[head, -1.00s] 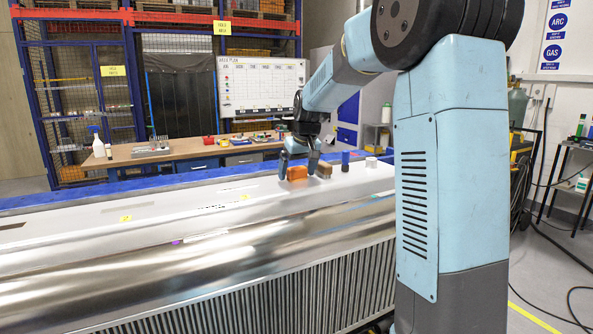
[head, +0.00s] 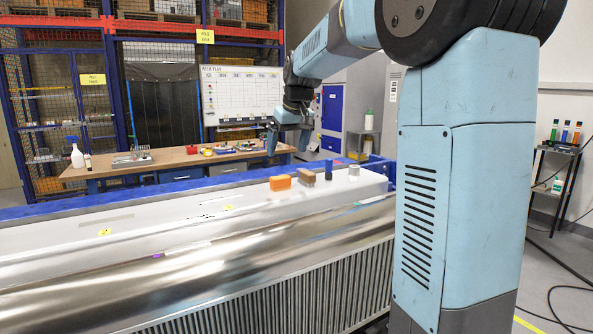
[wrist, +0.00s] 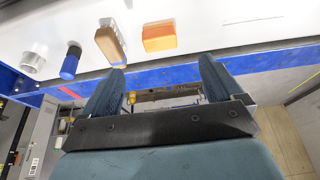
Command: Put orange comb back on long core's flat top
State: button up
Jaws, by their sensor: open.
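The orange comb (head: 280,183) rests on the white flat top of the long core (head: 150,223), near its right end. My gripper (head: 290,139) is raised above and behind the core, apart from the comb. In the wrist view my gripper (wrist: 162,85) is open with nothing between its blue-grey fingers.
A brown brush-like block (head: 307,177), a dark blue cylinder (head: 328,169) and a pale round piece (head: 353,170) stand right of the comb. A blue beam (head: 130,203) runs behind the core. The core's left stretch is mostly clear.

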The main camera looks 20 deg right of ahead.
jog(key=s+f, duration=0.3)
jog(key=s, duration=0.8)
jog(key=s+f+m, duration=0.1)
jog(key=s+f, duration=0.2)
jog(key=s, duration=0.8)
jog(key=s+a+f+m+t, duration=0.1)
jog(key=s+f, duration=0.3)
jog(key=s, duration=0.8)
jog(key=shift+h, duration=0.4)
